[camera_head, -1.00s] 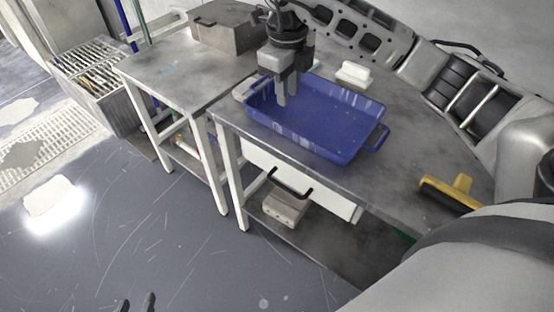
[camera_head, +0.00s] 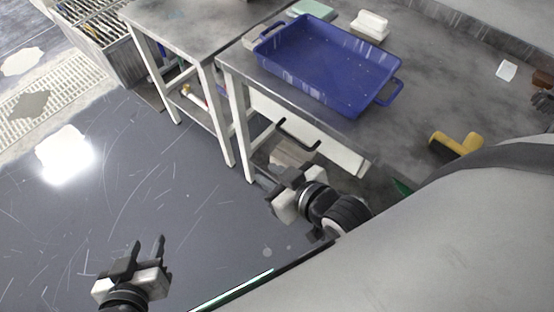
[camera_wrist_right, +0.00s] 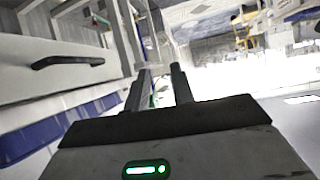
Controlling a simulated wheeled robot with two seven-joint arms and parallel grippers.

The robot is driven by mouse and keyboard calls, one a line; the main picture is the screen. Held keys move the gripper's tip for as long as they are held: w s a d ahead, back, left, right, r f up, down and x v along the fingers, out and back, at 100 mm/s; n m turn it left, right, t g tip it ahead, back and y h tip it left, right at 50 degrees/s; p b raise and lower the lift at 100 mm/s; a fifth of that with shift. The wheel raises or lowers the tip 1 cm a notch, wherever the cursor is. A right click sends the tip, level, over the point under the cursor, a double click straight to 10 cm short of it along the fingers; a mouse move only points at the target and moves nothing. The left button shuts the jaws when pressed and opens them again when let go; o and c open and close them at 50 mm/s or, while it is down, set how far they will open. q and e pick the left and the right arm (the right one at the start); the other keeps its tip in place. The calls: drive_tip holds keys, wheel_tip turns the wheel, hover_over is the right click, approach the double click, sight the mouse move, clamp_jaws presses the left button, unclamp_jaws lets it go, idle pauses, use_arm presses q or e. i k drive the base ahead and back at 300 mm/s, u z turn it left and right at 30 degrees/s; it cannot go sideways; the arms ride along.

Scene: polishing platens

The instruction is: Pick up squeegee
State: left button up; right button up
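The yellow squeegee (camera_head: 458,145) with a dark edge lies on the grey table top, right of the blue tray, in the head view. My right gripper (camera_head: 266,183) is below the tabletop, in front of the table and left of the squeegee, well apart from it. In the right wrist view its two fingers (camera_wrist_right: 162,76) stand apart with nothing between them. My left gripper (camera_head: 148,244) is at the lower left over the floor, fingers apart and empty. I cannot make out the squeegee in the right wrist view.
A blue tray (camera_head: 325,68) sits on the table (camera_head: 413,101). A white block (camera_head: 370,24) lies behind it. The drawer's black handle (camera_head: 297,134) juts out near my right gripper and shows in the right wrist view (camera_wrist_right: 68,61). Floor is clear at left.

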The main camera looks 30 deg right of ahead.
sight(442, 144)
drive_tip(key=z, duration=2.4)
